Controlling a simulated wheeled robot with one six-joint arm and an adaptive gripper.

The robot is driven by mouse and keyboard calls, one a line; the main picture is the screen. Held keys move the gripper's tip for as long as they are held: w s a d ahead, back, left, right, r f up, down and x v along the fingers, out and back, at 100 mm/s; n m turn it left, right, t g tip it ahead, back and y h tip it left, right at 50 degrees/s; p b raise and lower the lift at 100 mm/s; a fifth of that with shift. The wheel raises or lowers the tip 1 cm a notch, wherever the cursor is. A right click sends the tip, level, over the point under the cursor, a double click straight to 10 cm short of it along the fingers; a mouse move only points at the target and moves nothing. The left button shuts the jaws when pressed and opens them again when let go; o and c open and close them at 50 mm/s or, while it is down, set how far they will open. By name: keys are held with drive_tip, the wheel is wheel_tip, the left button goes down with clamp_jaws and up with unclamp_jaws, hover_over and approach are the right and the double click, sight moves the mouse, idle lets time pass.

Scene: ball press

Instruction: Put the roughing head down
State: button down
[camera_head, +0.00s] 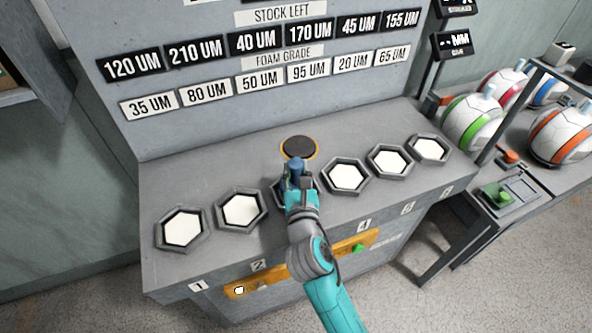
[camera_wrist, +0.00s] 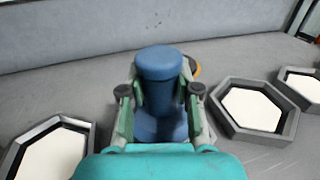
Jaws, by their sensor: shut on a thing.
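The roughing head appears to be the blue, flanged cylinder (camera_wrist: 158,64) in the middle of the wrist view; its top also shows in the head view (camera_head: 294,166). My gripper (camera_wrist: 160,95) is shut on it, one finger on each side, and it looks upright. In the head view my gripper (camera_head: 294,184) is over the third hexagonal place, in front of a round dark pad with an orange rim (camera_head: 299,147). The lower end of the head is hidden, so I cannot tell whether it touches anything.
Hexagonal trays with white inserts stand along the grey bench, such as tray two (camera_head: 242,210) and tray four (camera_head: 346,176). An upright panel (camera_head: 220,20) with thickness labels rises behind. A side table at right holds striped balls (camera_head: 468,124) and a green button (camera_head: 497,196).

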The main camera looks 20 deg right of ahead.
drive_tip(key=shift+f, duration=0.1)
idle(0.3)
drive_tip(key=c, duration=0.8)
unclamp_jaws()
drive_tip(key=shift+f, duration=0.1)
drive_tip(key=shift+r, duration=0.2)
drive_tip(key=v, duration=1.2)
